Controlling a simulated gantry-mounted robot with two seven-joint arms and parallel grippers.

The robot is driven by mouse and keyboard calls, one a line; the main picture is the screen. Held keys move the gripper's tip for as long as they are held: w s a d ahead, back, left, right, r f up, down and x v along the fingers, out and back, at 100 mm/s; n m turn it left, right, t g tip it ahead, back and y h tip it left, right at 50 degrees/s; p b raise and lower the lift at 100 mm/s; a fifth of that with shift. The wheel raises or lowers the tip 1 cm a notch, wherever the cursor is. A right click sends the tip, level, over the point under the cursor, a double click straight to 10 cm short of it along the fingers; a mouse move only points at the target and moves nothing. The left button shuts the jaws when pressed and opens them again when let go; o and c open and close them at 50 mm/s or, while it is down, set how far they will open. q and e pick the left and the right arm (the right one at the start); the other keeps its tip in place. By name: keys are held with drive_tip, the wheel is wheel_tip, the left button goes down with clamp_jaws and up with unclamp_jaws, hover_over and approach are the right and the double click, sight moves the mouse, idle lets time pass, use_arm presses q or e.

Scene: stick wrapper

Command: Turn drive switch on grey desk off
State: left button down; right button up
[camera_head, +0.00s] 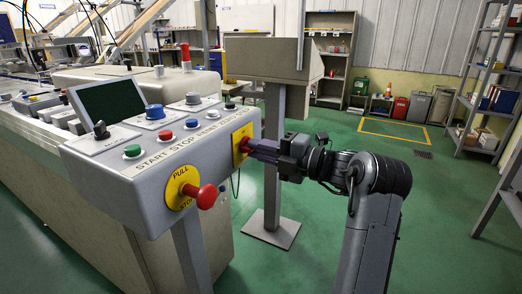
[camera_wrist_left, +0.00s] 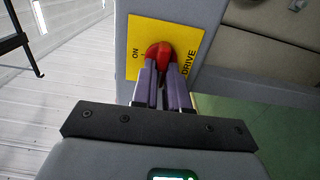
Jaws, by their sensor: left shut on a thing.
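The drive switch (camera_wrist_left: 160,50) is a red knob on a yellow plate lettered ON and DRIVE, seen in the left wrist view. In the head view the yellow plate (camera_head: 240,134) is on the right end of the grey desk (camera_head: 120,168), and the fingers mostly hide the knob. My left gripper (camera_head: 250,147) reaches the plate from the right. Its purple fingers are shut on the red knob, one on each side, as the left wrist view (camera_wrist_left: 162,72) shows. The knob's exact turn is hard to tell. My right gripper is not in view.
A red PULL STOP button (camera_head: 207,196) sticks out of the desk's front. Green, red and blue buttons and a dark screen (camera_head: 107,101) are on its top. A grey pedestal stand (camera_head: 272,170) stands close behind my left gripper. The green floor at right is open.

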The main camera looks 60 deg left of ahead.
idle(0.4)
use_arm(q)
drive_tip(key=c, duration=1.1)
unclamp_jaws()
drive_tip(key=shift+a, duration=0.1)
drive_tip(key=shift+c, duration=0.2)
